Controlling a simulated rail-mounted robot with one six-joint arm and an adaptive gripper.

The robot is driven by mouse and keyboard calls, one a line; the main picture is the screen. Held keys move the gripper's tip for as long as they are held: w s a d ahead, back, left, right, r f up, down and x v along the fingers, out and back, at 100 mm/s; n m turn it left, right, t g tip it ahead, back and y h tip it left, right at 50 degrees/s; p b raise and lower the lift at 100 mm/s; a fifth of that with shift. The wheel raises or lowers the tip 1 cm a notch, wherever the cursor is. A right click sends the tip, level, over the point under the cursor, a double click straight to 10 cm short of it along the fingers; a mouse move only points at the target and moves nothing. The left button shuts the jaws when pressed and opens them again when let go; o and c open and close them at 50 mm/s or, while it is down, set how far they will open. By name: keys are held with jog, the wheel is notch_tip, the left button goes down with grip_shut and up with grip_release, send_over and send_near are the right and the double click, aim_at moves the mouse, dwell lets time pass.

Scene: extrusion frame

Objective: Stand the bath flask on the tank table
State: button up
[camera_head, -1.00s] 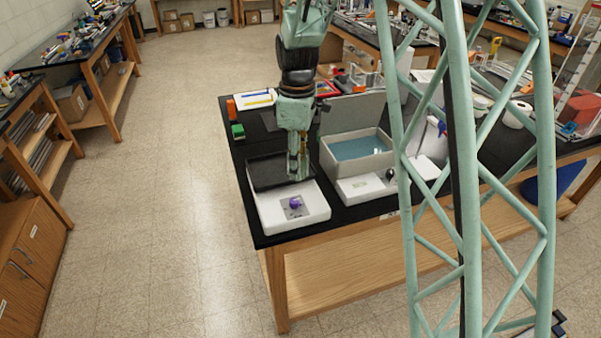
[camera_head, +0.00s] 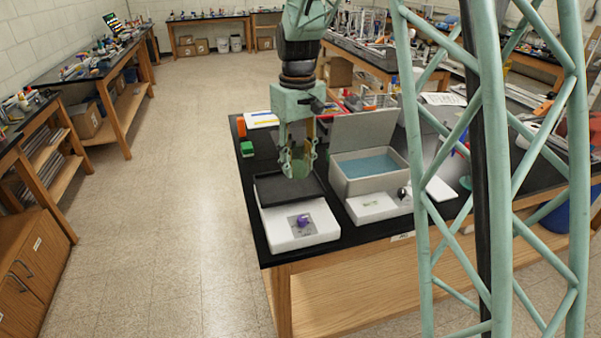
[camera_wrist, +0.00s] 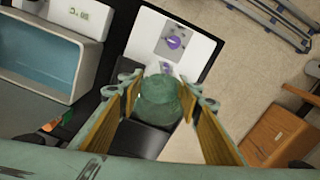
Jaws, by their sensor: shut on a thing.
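My gripper (camera_head: 299,168) points down over the table's left part, its fingers on either side of a see-through greenish flask. The flask (camera_wrist: 160,100) shows between the fingers in the wrist view, mostly seen from above. Its base is hard to make out in the head view, so I cannot tell its exact height. The tank table (camera_head: 372,240) has a black top and wooden frame. On it stands the grey tank (camera_head: 372,184), its lid raised and blue liquid inside; the tank also shows in the wrist view (camera_wrist: 62,45).
A white box (camera_head: 370,212) with a dark ball stands before the tank. Green and orange blocks (camera_head: 246,149) lie at the left edge.

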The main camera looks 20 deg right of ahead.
jog(key=shift+w+a+r+m+b, duration=0.2)
jog(key=shift+r+m+b, duration=0.2)
jog(key=shift+m, duration=0.4)
jog(key=shift+w+a+r+m+b, duration=0.2)
jog(key=shift+r+m, duration=0.25)
jog(key=shift+m, duration=0.35)
jog(key=shift+a, duration=0.1)
